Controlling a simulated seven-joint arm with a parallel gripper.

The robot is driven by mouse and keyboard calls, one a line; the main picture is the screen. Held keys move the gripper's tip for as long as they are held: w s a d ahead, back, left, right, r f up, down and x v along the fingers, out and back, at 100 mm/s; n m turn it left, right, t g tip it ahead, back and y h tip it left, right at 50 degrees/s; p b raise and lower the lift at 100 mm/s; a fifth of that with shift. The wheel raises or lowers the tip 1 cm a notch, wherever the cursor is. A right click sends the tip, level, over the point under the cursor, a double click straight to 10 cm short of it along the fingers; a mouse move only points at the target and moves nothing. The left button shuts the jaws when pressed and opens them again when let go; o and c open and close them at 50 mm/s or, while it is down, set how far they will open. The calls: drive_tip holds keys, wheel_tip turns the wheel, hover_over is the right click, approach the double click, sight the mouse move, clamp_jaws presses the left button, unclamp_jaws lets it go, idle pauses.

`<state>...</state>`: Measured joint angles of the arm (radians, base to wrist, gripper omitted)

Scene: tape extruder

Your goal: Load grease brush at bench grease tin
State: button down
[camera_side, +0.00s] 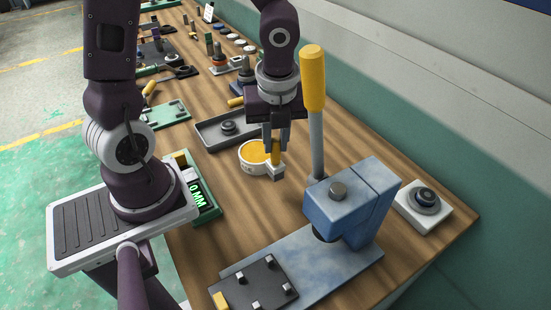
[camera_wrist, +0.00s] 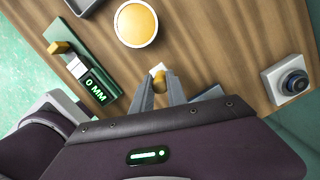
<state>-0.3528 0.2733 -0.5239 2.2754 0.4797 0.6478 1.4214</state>
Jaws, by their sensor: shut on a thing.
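The grease tin (camera_side: 252,163) is a round white tin of yellow-orange grease, standing on the wooden bench. It also shows at the top of the wrist view (camera_wrist: 136,24). My gripper (camera_side: 277,143) is shut on the grease brush (camera_side: 276,158), which has a yellow handle and a pale grey lower end. In the wrist view the brush (camera_wrist: 159,79) sits between the fingertips (camera_wrist: 160,97), apart from the tin in that picture. In the side view the brush overlaps the tin's right edge. Whether its bristles carry grease cannot be seen.
A blue press (camera_side: 350,200) with a tall yellow-handled lever (camera_side: 313,80) stands close on the right. A grey tray (camera_side: 205,133) lies behind the tin. A green gauge reading 0 MM (camera_side: 198,190) is at left. A white block with a dark knob (camera_side: 426,207) stands far right.

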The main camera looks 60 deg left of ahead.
drive_tip(key=r, duration=0.3)
drive_tip(key=shift+w+a+r, duration=0.1)
drive_tip(key=shift+a+r, duration=0.05)
drive_tip(key=shift+a, duration=0.05)
drive_tip(key=a+r, duration=0.1)
drive_tip(key=a, duration=0.9)
drive_tip(key=shift+w+a+f, duration=0.15)
drive_tip(key=shift+w+f, duration=0.05)
drive_tip(key=shift+f, duration=1.2)
drive_tip(key=shift+w+a+f, duration=0.1)
drive_tip(key=shift+w+f, duration=0.1)
drive_tip(key=shift+f, duration=1.15)
drive_tip(key=shift+f, duration=0.55)
wheel_tip(320, 180, up, 7)
